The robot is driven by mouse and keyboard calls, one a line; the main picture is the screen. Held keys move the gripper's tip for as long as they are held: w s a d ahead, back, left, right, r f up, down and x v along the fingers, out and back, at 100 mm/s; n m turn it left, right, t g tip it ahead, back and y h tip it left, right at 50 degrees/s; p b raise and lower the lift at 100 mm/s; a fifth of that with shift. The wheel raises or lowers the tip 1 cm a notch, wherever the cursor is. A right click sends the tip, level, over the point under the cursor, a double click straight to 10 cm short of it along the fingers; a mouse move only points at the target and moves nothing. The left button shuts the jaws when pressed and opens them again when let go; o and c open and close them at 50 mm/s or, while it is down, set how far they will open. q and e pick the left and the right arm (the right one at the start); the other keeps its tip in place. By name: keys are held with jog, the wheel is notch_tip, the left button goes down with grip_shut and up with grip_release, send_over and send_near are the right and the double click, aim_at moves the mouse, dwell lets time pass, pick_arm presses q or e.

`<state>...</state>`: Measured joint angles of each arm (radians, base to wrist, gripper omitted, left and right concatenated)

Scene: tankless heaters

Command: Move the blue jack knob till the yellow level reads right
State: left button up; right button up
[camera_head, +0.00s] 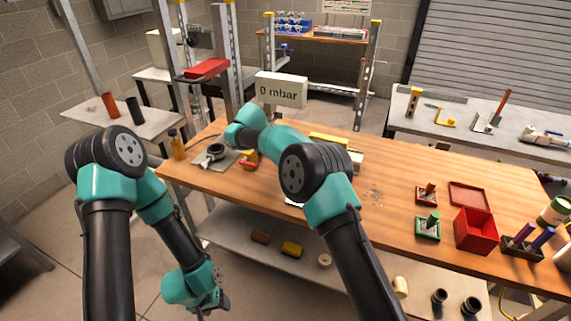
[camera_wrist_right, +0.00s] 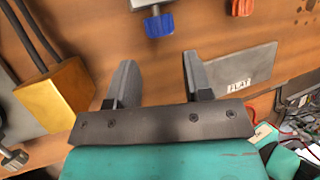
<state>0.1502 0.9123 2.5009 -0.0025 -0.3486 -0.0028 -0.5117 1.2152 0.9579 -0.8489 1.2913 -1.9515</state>
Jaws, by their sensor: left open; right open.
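The blue knob (camera_wrist_right: 159,25) sits on a metal stem at the top of the right wrist view, just beyond my right fingertips and apart from them. My right gripper (camera_wrist_right: 158,65) is open and empty, its two fingers pointing towards the knob. In the head view my right arm hides the blue knob and this gripper. A yellow bar (camera_head: 328,139) shows partly behind my right arm on the bench; I cannot tell for certain that it is the level, and no bubble is readable. My left gripper (camera_head: 212,307) hangs low in front of the bench, open and empty.
An orange-red knob (camera_wrist_right: 242,7) is right of the blue one. A brass block (camera_wrist_right: 55,95) and a plate marked FLAT (camera_wrist_right: 237,73) flank my right fingers. A "0 mbar" display (camera_head: 281,90) stands behind. A red bin (camera_head: 475,231) is at the bench's right.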

jog(key=x, duration=0.8)
jog(key=shift+c, duration=0.4)
jog(key=c, duration=0.5)
jog(key=shift+c, duration=0.2)
jog(key=shift+r+y, duration=0.1)
jog(key=shift+y, duration=0.2)
jog(key=y, duration=0.1)
jog(key=t+y, duration=0.1)
jog(key=shift+d+m+y, duration=0.3)
jog(key=shift+s+d+m+t+y, duration=0.1)
jog(key=shift+m+t+y, duration=0.35)
jog(key=shift+y, duration=0.95)
jog(key=shift+t, duration=0.25)
